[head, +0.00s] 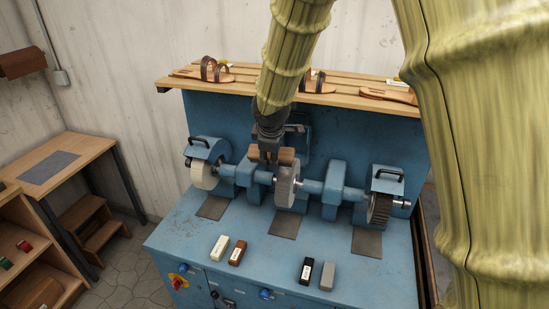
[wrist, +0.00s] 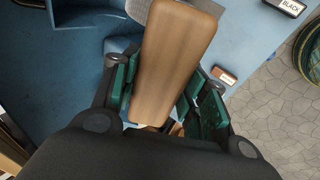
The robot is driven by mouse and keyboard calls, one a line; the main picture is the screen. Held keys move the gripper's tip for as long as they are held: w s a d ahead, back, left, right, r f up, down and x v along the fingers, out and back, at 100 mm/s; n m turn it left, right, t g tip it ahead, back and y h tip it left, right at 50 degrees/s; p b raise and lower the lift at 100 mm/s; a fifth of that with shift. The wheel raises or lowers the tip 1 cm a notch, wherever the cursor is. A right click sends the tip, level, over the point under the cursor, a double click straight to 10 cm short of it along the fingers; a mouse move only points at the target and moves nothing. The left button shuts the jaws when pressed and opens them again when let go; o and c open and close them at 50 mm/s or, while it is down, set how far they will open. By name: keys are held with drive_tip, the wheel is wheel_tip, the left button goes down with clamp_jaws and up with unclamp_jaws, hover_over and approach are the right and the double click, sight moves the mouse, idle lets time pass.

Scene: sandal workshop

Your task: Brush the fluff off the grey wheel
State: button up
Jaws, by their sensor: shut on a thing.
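The grey wheel (head: 288,190) is the middle one of three wheels on the blue machine's shaft. It looks pale and rough; I cannot make out separate fluff on it. My gripper (head: 270,152) points down just above and left of the wheel. It is shut on a wooden-backed brush (head: 286,156). In the wrist view the brush's long wooden back (wrist: 172,60) lies between the green finger pads of my gripper (wrist: 165,95). The brush is at the wheel's upper edge; I cannot tell whether it touches. Its bristles are hidden.
A cream wheel (head: 204,176) is at left and a dark brush wheel (head: 379,208) at right. Several small bars, one a black block (head: 306,271), lie on the machine's front top. A slatted shelf (head: 340,100) with sandals runs behind. A wooden table (head: 88,150) stands left.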

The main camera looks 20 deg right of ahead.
drive_tip(key=d+b+x, duration=0.1)
drive_tip(key=b+x, duration=0.1)
drive_tip(key=x, duration=0.4)
drive_tip(key=shift+f, duration=0.25)
drive_tip(key=shift+w+d+f+b, duration=0.15)
drive_tip(key=shift+f+b, duration=0.15)
drive_tip(key=shift+f, duration=0.1)
drive_tip(key=shift+w+d+f+b, duration=0.2)
drive_tip(key=shift+f+b, duration=0.1)
drive_tip(key=shift+f, duration=0.15)
idle(1.1)
drive_tip(key=shift+s+d, duration=0.1)
drive_tip(key=shift+s, duration=0.05)
drive_tip(key=shift+s+d+r, duration=0.1)
drive_tip(key=shift+s+d, duration=0.65)
drive_tip(key=shift+d, duration=0.3)
drive_tip(key=shift+s+d, duration=0.1)
drive_tip(key=shift+d, duration=0.1)
drive_tip(key=shift+s+d+p, duration=0.4)
drive_tip(key=shift+s+d, duration=0.4)
drive_tip(key=shift+d, duration=0.35)
